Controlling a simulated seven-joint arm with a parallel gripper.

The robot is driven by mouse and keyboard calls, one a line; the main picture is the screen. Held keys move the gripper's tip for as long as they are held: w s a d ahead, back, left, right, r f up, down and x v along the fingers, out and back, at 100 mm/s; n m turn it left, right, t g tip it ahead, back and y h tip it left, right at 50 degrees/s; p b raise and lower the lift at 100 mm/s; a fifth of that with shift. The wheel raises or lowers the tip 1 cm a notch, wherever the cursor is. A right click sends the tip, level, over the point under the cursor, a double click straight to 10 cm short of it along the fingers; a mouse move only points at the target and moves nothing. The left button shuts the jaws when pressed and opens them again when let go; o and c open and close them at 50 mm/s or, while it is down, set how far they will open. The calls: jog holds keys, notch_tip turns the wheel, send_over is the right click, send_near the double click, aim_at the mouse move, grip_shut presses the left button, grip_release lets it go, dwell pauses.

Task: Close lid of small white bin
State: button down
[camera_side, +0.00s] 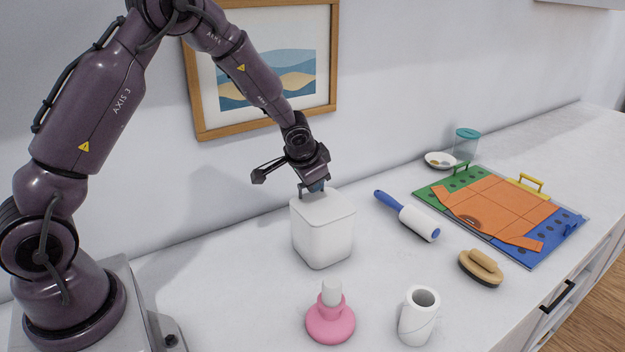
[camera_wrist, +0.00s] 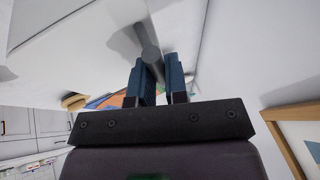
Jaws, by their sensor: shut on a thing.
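The small white bin (camera_side: 323,240) stands upright on the white counter, with its lid (camera_side: 325,205) looking flat across the top in the side view. My gripper (camera_side: 315,187) is at the bin's back top edge, pointing down. In the wrist view, the blue-padded fingers of my gripper (camera_wrist: 161,82) are closed around a short grey bar (camera_wrist: 148,37) beside a white surface of the bin (camera_wrist: 75,40). The bar's join to the bin or lid is not clear. The bin's back is hidden in the side view.
A pink bottle (camera_side: 330,320) and a white roll (camera_side: 418,318) stand in front of the bin. A lint roller (camera_side: 412,218), a brush (camera_side: 481,267) and a folding board with orange cloth (camera_side: 495,212) lie to the right. The wall (camera_side: 380,100) is close behind.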

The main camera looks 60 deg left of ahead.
jog(key=shift+f, duration=0.1)
jog(key=c, duration=1.1)
grip_release()
jog(key=v, duration=1.3)
jog(key=shift+a, duration=0.1)
